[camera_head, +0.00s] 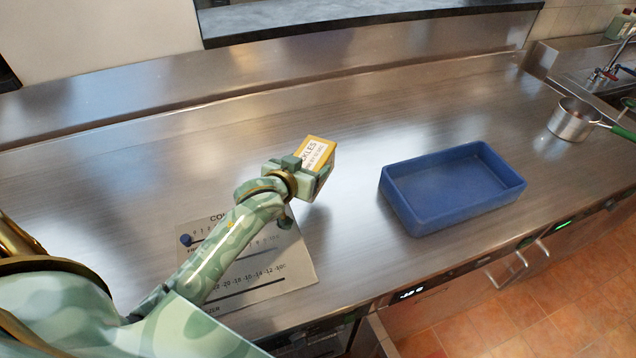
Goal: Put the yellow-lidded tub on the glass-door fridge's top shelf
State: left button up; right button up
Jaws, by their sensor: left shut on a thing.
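The tub (316,152) has a yellow lid and a white label ending in "KLES". My left gripper (307,177) is shut on it and holds it tilted above the steel counter, left of the blue bin. The gripper's fingers hide part of the tub. No glass-door fridge or top shelf can be made out in this view. Lit displays show on the counter's front below, but I cannot tell what units they belong to. My right gripper is not in view.
An empty blue bin (441,219) sits on the steel counter (362,140). A printed scale board (298,262) lies partly under my left arm. A steel pan (573,121) with a green handle stands at the right, near the sink. The counter behind the tub is clear.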

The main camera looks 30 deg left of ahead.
pick_arm(q)
jog(key=w+f, duration=0.1)
jog(key=w+f+b, duration=0.1)
jog(key=f, duration=0.1)
jog(key=w+f, duration=0.1)
jog(key=shift+w+d+f+b, duration=0.3)
jog(key=shift+f, duration=0.1)
jog(key=shift+w+f+b, duration=0.1)
jog(key=shift+f+b, duration=0.5)
jog(key=shift+f, duration=1.05)
jog(key=shift+f, duration=0.1)
jog(key=o, duration=1.4)
